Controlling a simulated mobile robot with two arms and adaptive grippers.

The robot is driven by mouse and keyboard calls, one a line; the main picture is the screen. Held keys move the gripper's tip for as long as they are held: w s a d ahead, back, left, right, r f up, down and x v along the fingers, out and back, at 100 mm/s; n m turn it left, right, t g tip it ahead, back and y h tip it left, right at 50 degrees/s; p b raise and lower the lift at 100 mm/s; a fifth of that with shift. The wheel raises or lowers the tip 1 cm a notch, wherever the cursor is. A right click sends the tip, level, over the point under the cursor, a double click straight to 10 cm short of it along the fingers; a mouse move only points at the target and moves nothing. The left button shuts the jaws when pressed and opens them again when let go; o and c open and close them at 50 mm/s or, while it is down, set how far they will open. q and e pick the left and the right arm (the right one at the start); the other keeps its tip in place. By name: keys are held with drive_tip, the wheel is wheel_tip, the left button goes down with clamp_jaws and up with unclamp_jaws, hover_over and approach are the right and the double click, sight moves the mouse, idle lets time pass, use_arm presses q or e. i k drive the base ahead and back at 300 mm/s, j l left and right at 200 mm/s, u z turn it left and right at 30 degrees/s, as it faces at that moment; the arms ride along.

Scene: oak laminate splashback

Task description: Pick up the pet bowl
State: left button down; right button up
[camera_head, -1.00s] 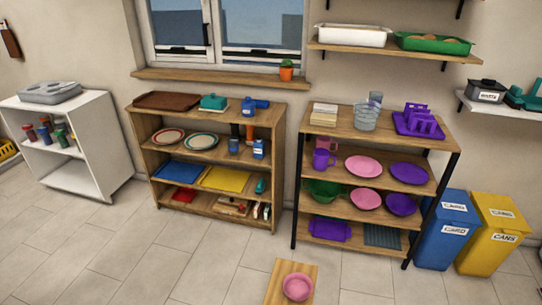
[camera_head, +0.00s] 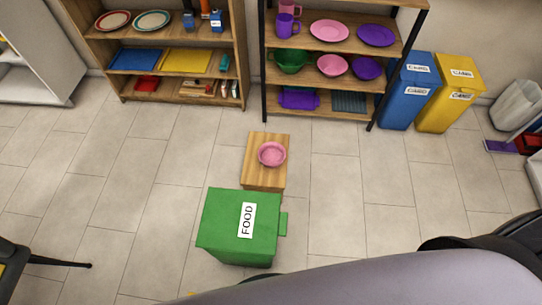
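A pink bowl (camera_head: 271,154), which looks like the pet bowl, sits upright on a small wooden board or low stand (camera_head: 265,178) on the floor, near the middle of the view. Two more bowls, one pink (camera_head: 332,66) and one purple (camera_head: 367,68), stand on a shelf of the rack behind. Neither of my grippers is in view. A large grey rounded shape at the bottom right seems to be part of my own body.
A green bin labelled FOOD (camera_head: 238,228) stands just in front of the wooden board. Blue (camera_head: 407,92) and yellow (camera_head: 449,95) bins stand at the back right. Shelving racks line the back. Tiled floor (camera_head: 345,195) is clear to the right and left of the board.

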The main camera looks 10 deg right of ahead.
sight(270, 154)
drive_tip(key=k+j+z, duration=0.45)
drive_tip(key=j, duration=0.15)
drive_tip(key=j+z, duration=0.2)
drive_tip(key=k+j+z, duration=0.15)
drive_tip(key=j, duration=0.25)
drive_tip(key=i+j+z, duration=0.3)
drive_tip(key=j, duration=0.3)
drive_tip(key=j+z, duration=0.25)
drive_tip(key=j, duration=0.3)
drive_tip(key=j+z, duration=0.3)
drive_tip(key=j, duration=0.35)
drive_tip(key=i+j+z, duration=0.2)
drive_tip(key=j, duration=0.2)
drive_tip(key=i+j+z, duration=0.25)
drive_tip(key=j, duration=0.2)
drive_tip(key=i+j+z, duration=0.2)
drive_tip(key=j, duration=0.3)
drive_tip(key=j+z, duration=0.25)
drive_tip(key=j, duration=0.25)
drive_tip(key=i+j+z, duration=0.2)
drive_tip(key=j, duration=0.3)
drive_tip(key=k, duration=0.1)
